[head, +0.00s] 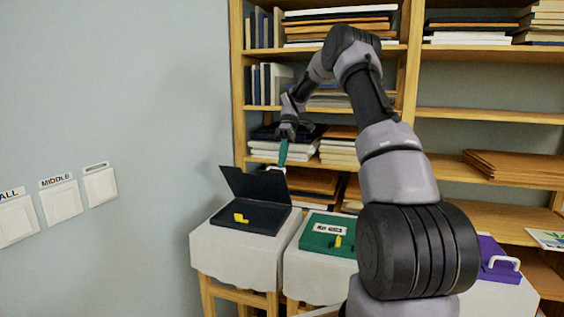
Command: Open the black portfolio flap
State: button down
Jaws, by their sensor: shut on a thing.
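The black portfolio (262,226) lies on a white-draped stand at the left. A yellow piece (240,218) lies in the portfolio. My gripper (279,166) is at the flap's upper right corner, where a small pale handle (274,168) partly shows. It is shut on this handle, though the fingertips are small and the exact contact is hard to see.
A green portfolio (314,243) with a label and a yellow piece lies on the neighbouring stand. A purple portfolio (492,273) with a white handle (505,261) is at the right. Wooden shelves (500,115) stand behind. White switch plates (62,202) are on the left wall.

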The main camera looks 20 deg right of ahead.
dwell(0.4)
jog(key=c, duration=0.9)
grip_release()
jog(key=v, duration=1.1)
